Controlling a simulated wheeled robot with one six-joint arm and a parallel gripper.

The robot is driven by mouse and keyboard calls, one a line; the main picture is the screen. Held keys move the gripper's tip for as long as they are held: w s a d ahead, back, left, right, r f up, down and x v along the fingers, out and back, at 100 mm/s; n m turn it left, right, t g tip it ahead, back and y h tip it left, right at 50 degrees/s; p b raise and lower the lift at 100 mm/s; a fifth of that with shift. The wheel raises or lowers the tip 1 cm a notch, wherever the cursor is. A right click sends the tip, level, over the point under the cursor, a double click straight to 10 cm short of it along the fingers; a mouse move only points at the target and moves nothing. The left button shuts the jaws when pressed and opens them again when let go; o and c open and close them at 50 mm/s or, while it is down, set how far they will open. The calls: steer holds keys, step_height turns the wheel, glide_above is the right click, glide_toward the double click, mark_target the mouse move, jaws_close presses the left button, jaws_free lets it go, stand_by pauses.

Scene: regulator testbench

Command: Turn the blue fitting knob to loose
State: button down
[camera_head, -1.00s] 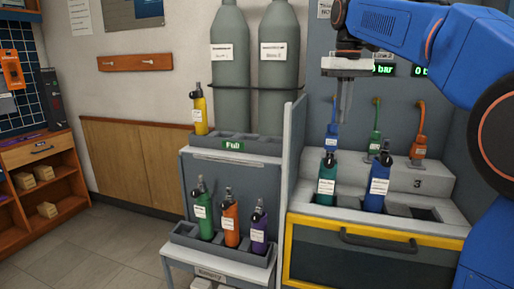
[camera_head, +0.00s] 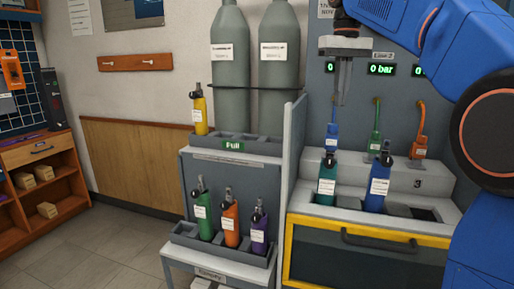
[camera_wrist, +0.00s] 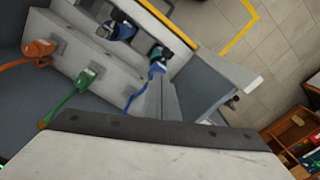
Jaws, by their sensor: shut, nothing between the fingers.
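The blue fitting (camera_head: 332,135) hangs on a blue hose at the left of the testbench, just above and behind a teal bottle (camera_head: 327,182). In the wrist view the blue fitting (camera_wrist: 157,70) is close against the teal bottle's dark top; whether it is seated there, and how its knob is turned, I cannot tell. My gripper (camera_head: 341,103) is shut and empty, pointing down above the blue fitting and apart from it. In the wrist view my gripper (camera_wrist: 165,90) shows its fingers just right of the blue hose.
A blue bottle (camera_head: 377,186) stands right of the teal one. Green (camera_head: 374,142) and orange (camera_head: 419,145) fittings hang to the right. A grey side panel (camera_head: 293,155) borders the bench on the left. A readout (camera_head: 381,69) shows 0 bar.

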steer(key=a, duration=0.1)
glide_above(338, 136)
steer(key=s+a, duration=0.1)
steer(key=a, duration=0.1)
step_height(338, 136, down, 7)
steer(key=shift+r, duration=0.15)
steer(key=shift+w+d, duration=0.2)
steer(key=shift+w, duration=0.35)
stand_by(1.3)
steer(key=shift+w+d, duration=0.15)
steer(key=shift+d, duration=0.6)
stand_by(0.6)
stand_by(0.4)
steer(key=shift+s+d+r, duration=0.15)
steer(key=shift+s+d, duration=0.05)
steer(key=shift+s, duration=0.15)
steer(key=shift+r, duration=2.9)
steer(key=shift+a, duration=0.1)
